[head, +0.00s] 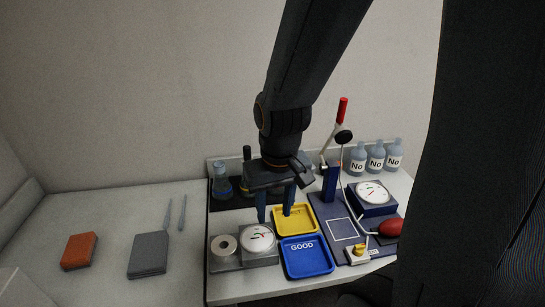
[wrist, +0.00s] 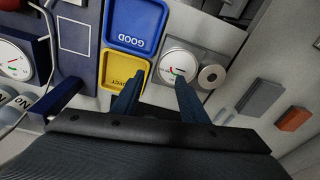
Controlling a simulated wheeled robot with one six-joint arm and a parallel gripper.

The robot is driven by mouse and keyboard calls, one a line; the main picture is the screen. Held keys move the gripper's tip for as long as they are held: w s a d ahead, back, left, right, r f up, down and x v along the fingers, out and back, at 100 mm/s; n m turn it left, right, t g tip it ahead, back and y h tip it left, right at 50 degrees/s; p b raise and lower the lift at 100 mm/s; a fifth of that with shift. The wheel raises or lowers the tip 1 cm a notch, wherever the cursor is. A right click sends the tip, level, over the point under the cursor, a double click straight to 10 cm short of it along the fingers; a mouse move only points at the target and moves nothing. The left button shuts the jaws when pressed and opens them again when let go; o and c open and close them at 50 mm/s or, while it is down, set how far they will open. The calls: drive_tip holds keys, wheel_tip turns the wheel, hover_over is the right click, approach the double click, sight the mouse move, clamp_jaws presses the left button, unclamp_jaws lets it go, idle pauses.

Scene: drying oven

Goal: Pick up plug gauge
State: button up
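My gripper (head: 275,215) is open and empty. It points down above the right-hand bench, over the area between the yellow tray and a dial gauge. The wrist view shows its two blue fingers (wrist: 158,78) apart with nothing between them. I cannot identify the plug gauge with certainty. A dark upright rod (head: 247,155) stands behind my gripper at the back of the bench, its lower part hidden by the gripper.
A yellow tray (head: 291,219) and a blue GOOD tray (head: 306,257) lie in front. A red-handled stand (head: 343,110), bottles (head: 376,158) and another dial (head: 372,193) are at right. A flask (head: 222,182) stands at back left. An orange block (head: 79,251) and grey block (head: 149,254) lie left.

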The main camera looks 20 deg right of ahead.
drive_tip(key=w+r+m, duration=0.3)
drive_tip(key=w+m, duration=0.1)
drive_tip(key=w, duration=0.3)
drive_tip(key=w+r+m, duration=0.3)
drive_tip(key=w+m, duration=0.2)
drive_tip(key=w, duration=0.2)
wheel_tip(320, 180, up, 4)
drive_tip(key=m+g, duration=0.1)
drive_tip(key=m, duration=0.6)
hover_over(247, 146)
drive_tip(key=shift+s+r+p, duration=0.2)
drive_tip(key=shift+s+p, duration=0.1)
drive_tip(key=shift+w+f+p, duration=0.2)
drive_tip(key=shift+f+p, duration=1.45)
drive_tip(key=shift+f, duration=2.2)
drive_tip(key=shift+c, duration=0.2)
clamp_jaws()
